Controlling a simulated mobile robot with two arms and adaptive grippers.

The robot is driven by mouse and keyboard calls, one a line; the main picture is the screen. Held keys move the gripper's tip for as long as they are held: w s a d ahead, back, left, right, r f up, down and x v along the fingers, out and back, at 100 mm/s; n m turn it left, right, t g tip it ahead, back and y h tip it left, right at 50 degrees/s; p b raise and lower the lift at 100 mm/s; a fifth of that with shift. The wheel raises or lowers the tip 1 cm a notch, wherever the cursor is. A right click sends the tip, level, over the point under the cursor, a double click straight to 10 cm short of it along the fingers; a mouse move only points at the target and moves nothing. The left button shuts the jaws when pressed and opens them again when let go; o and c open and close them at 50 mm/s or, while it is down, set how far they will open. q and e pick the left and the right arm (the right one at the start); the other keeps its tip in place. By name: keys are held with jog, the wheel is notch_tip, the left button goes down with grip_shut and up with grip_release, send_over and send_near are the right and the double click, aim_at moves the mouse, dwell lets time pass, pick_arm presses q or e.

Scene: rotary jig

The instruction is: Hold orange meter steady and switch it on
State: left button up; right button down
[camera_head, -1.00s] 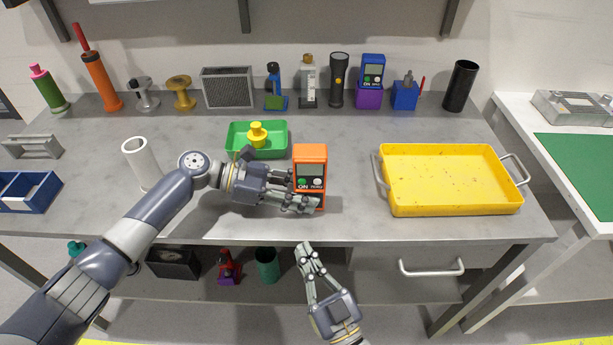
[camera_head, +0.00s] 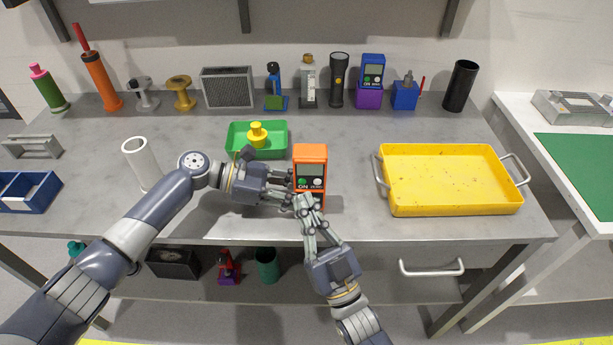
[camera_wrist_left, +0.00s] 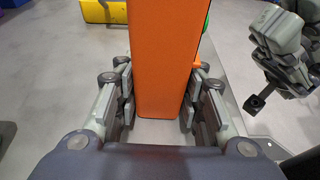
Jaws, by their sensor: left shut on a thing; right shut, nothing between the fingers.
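My left gripper (camera_head: 290,187) is shut on the lower part of the meter from the left. In the left wrist view the meter (camera_wrist_left: 165,60) sits between both fingers. My right gripper (camera_head: 305,205) is shut and empty, with its fingertips just below the buttons at the meter's lower front. It also shows at the right of the left wrist view (camera_wrist_left: 255,102). I cannot tell whether it touches the meter.
A yellow tray (camera_head: 450,207) stands to the right, and a green tray (camera_head: 237,150) with a yellow object lies behind my left gripper. A white cylinder (camera_head: 142,165) stands at left. Several tools line the back. Bench between meter and yellow tray is clear.

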aim_at(294, 167)
jog(key=shift+w, duration=1.05)
jog(key=shift+w, duration=0.1)
dwell(0.6)
jog(key=shift+w, duration=0.35)
jog(key=shift+w, duration=0.2)
dwell(0.4)
jog(key=shift+s, duration=0.7)
pick_arm(q)
jog(key=o, duration=0.9)
pick_arm(e)
jog(key=s, duration=0.6)
